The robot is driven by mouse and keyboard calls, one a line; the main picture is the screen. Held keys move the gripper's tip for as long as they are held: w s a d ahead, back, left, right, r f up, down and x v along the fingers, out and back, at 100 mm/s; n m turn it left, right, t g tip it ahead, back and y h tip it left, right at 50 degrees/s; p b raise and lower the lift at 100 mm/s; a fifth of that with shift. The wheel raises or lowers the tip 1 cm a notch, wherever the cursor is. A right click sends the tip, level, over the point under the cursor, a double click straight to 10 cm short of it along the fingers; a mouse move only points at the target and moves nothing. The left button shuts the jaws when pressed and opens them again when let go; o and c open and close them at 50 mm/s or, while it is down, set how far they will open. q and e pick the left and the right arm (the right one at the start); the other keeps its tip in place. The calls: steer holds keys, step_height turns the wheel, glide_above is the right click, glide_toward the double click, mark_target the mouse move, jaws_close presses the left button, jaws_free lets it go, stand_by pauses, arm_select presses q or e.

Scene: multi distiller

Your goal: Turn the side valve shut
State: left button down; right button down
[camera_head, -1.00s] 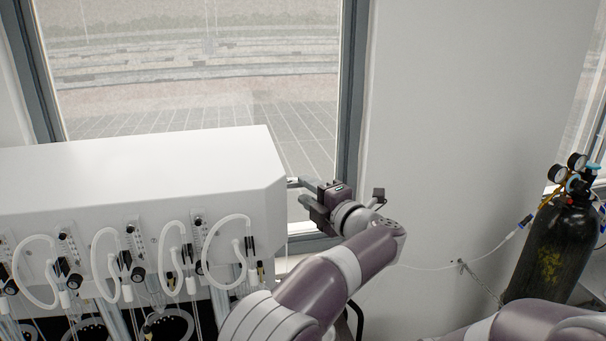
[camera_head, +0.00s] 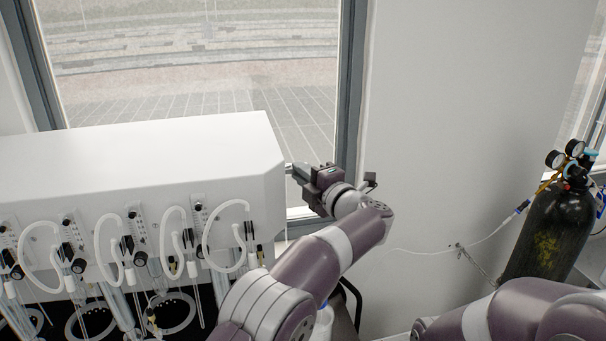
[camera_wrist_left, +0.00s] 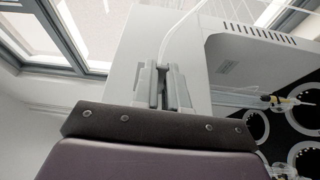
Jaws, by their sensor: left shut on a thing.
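The white distiller cabinet (camera_head: 130,160) fills the left of the head view. My left gripper (camera_head: 291,171) is at its right side wall, its fingers pointing at the wall. In the left wrist view the two grey fingers (camera_wrist_left: 163,88) stand close together, shut on the side valve. The valve is mostly hidden between them, and its handle angle cannot be read. A thin white tube (camera_wrist_left: 175,32) runs up from behind the fingers. The right gripper is out of view.
Several white hoses and small black-knobbed flow meters (camera_head: 198,218) line the cabinet's front. A window (camera_head: 200,60) is behind it. A black gas cylinder (camera_head: 545,235) with gauges stands at the right, its thin hose running along the wall.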

arm_select(q)
steer(key=shift+a+f+m+t+b, duration=0.1)
steer(key=shift+f+m+t+b, duration=0.35)
steer(key=shift+m+b, duration=0.5)
steer(key=shift+a+f+m+t+b, duration=0.1)
steer(key=shift+f+m+t+b, duration=0.4)
steer(key=shift+m, duration=0.75)
steer(key=shift+a+f+m+t+b, duration=0.1)
steer(key=shift+f+m+t+b, duration=0.25)
steer(key=shift+m+b, duration=0.65)
steer(key=shift+m, duration=0.3)
steer(key=c, duration=1.2)
jaws_free()
steer(key=shift+s, duration=0.1)
steer(key=shift+o, duration=0.2)
steer(key=shift+s+r, duration=0.1)
steer(key=shift+r, duration=0.05)
steer(key=b+v, duration=0.5)
steer(key=v, duration=0.7)
steer(key=shift+s+b, duration=0.25)
steer(key=shift+b, duration=0.15)
